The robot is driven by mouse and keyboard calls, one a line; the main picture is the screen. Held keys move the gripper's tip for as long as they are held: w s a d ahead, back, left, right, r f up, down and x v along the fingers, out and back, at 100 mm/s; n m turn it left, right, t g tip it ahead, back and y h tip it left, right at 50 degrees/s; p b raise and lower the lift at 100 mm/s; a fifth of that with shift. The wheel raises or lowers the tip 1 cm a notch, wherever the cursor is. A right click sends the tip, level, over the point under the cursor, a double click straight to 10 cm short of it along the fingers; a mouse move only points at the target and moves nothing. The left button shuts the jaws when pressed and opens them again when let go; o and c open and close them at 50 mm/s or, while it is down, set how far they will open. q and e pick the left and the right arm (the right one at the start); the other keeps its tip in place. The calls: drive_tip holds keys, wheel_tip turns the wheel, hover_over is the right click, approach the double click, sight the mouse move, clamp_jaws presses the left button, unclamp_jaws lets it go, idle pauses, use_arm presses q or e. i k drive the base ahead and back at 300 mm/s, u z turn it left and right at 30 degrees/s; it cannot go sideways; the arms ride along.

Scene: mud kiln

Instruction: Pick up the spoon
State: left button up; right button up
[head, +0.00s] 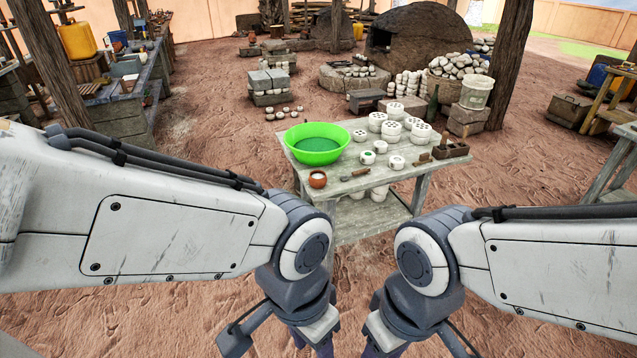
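A wooden table (340,230) stands ahead, beyond my arms. On its near edge lies a thin utensil (355,174) with a brown handle and a darker end. It looks like the spoon, but it is too small to be sure. It lies just right of a small brown pot (318,179) with pale contents. Another small brown tool (420,163) lies farther right. My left gripper (308,342) and my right gripper (386,338) hang low at the bottom edge, well short of the table. Their fingertips are cut off, so their opening is hidden.
A green basin (317,143) sits on the table's left, with several white perforated pots and cups (390,131) to the right. A dark wooden box (450,150) is at the right end. Bare dirt floor lies between me and the table.

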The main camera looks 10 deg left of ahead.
sight(344, 178)
drive_tip(key=z, duration=0.3)
drive_tip(key=i, duration=1.85)
drive_tip(key=u, duration=0.3)
drive_tip(key=i, duration=0.7)
drive_tip(key=u, duration=0.25)
